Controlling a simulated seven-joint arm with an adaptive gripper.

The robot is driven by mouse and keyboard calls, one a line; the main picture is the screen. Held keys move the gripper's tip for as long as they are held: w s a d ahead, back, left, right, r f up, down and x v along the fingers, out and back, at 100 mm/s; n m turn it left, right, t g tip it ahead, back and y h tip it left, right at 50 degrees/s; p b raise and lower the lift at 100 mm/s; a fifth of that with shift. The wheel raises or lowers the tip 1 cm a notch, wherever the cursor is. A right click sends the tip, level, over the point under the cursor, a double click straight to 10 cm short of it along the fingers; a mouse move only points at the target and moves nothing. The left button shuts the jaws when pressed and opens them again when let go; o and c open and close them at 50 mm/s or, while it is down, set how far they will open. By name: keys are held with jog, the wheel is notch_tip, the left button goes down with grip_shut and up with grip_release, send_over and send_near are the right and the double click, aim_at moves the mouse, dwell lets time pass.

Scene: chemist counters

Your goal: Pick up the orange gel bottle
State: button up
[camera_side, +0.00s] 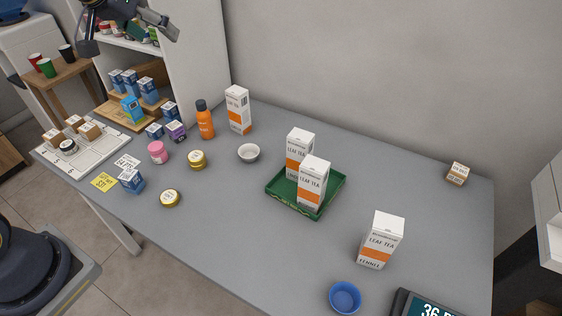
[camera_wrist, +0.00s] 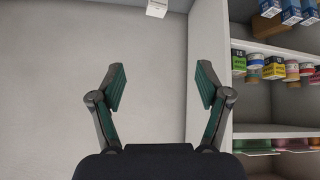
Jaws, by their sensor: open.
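The orange gel bottle (camera_side: 205,123) stands upright on the grey counter (camera_side: 290,240) in the side view, with a dark cap. It is left of a white and orange leaf tea box. My gripper (camera_side: 160,25) is high at the top left of the side view, well above the counter and apart from the bottle. In the wrist view my gripper (camera_wrist: 160,88) is open and empty, its two fingers spread wide before a pale wall. The bottle does not show in the wrist view.
A green tray (camera_side: 328,199) holds two tea boxes. A shelf (camera_wrist: 272,128) is at right in the wrist view.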

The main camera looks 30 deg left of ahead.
jog(key=w+a+f+g, duration=0.1)
jog(key=w+a+f, duration=0.3)
jog(key=w+f, duration=0.4)
jog(key=n+g, duration=0.1)
jog(key=g, duration=0.2)
send_near(204, 119)
jog(key=shift+y, duration=0.4)
jog(key=x, duration=0.6)
jog(key=shift+w+a+f, duration=0.1)
jog(key=shift+w+a, duration=0.05)
jog(key=shift+w, duration=0.15)
jog(key=x, duration=0.6)
jog(key=shift+w+a, duration=0.2)
jog(key=shift+w, duration=0.05)
jog(key=shift+r, duration=0.2)
jog(key=c, duration=1.3)
